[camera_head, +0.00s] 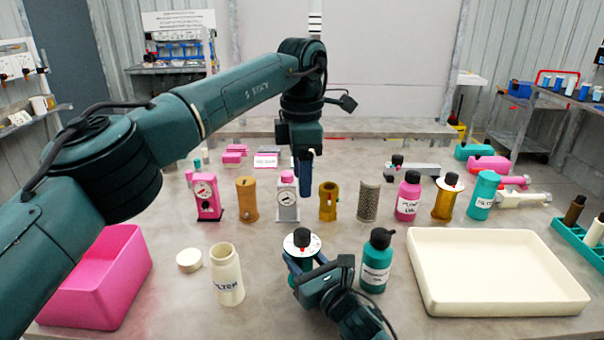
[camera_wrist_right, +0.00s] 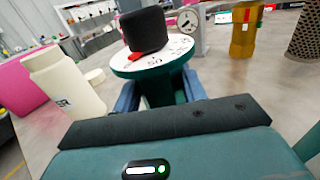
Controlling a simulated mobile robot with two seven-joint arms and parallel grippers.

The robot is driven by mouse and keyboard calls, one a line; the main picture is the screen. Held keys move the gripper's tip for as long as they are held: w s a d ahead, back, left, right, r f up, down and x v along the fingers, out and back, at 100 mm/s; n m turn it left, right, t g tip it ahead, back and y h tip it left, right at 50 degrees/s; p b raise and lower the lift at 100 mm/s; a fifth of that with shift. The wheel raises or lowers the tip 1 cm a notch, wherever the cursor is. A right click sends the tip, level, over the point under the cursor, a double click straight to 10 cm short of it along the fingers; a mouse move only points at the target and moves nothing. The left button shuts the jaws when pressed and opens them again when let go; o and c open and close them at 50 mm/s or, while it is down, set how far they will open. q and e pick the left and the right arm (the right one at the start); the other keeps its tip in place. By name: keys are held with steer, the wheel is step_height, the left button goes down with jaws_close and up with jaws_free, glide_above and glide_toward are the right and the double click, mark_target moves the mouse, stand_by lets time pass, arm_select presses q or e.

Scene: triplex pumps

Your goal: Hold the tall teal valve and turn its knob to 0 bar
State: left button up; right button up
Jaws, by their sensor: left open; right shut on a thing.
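The tall teal valve stands upright at the front middle of the table, with a round white dial (camera_head: 302,243) and a black knob (camera_head: 301,236) on top. In the right wrist view the knob (camera_wrist_right: 145,30) has a red pointer (camera_wrist_right: 137,56) at its base, and the dial (camera_wrist_right: 153,60) shows a printed 50. I cannot read the other marks. My right gripper (camera_head: 304,276) is shut on the valve's teal body (camera_wrist_right: 165,90), below the dial, from the front. My left gripper (camera_head: 305,188) is open and empty, pointing down above and behind the valve.
A teal bottle (camera_head: 376,260) stands close right of the valve, and a cream jar (camera_head: 227,274) stands left. A pink bin (camera_head: 105,285) and a cream tray (camera_head: 500,306) flank them. A grey gauge unit (camera_head: 286,205) and several cylinders stand in a row behind.

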steer(key=o, duration=1.3)
